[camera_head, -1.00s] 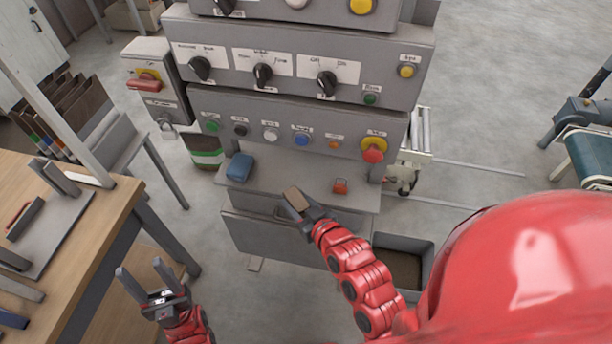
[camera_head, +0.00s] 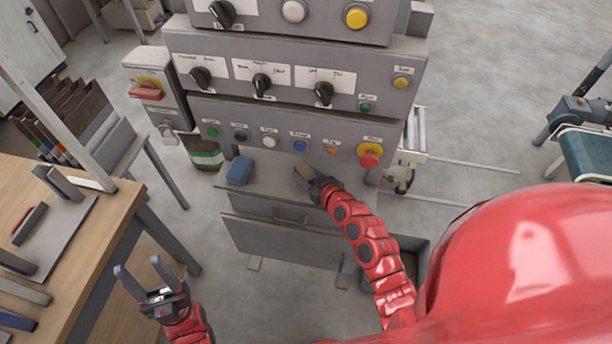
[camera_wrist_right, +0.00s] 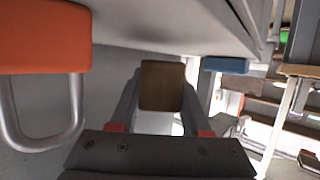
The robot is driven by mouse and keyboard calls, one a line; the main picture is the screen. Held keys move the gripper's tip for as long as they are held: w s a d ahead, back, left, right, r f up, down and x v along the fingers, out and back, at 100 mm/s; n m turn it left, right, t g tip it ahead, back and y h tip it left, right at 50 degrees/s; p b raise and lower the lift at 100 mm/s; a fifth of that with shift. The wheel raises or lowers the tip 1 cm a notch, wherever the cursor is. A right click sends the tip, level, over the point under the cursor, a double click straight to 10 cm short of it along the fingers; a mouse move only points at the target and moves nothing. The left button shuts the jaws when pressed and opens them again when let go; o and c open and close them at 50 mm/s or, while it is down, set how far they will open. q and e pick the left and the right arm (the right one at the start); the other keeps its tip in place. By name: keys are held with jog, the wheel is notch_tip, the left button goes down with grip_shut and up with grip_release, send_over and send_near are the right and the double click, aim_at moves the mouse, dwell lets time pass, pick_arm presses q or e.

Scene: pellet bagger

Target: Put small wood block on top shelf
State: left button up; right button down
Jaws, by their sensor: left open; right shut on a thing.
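The small wood block (camera_head: 305,177) is brown and sits between the fingers of my right gripper (camera_head: 316,184). My right gripper is shut on it, over the grey ledge (camera_head: 270,183) below the control panel. In the right wrist view the block (camera_wrist_right: 162,85) shows end-on between the two fingers. I cannot tell whether the block touches the ledge. My left gripper (camera_head: 145,283) is open and empty at the lower left, beside the wooden bench. I cannot tell which surface is the top shelf.
A blue object (camera_head: 240,170) lies on the ledge, left of the block. An orange padlock (camera_wrist_right: 45,37) is close at the left in the right wrist view. Panels with knobs and a red emergency button (camera_head: 369,155) rise behind. A wooden bench (camera_head: 100,225) stands at left.

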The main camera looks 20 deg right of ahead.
jog(key=shift+f, duration=0.85)
jog(key=shift+w+d+f, duration=0.15)
jog(key=shift+w, duration=0.05)
jog(key=shift+f, duration=0.2)
jog(key=c, duration=0.6)
grip_release()
jog(key=shift+c, duration=0.2)
jog(key=shift+r, duration=0.1)
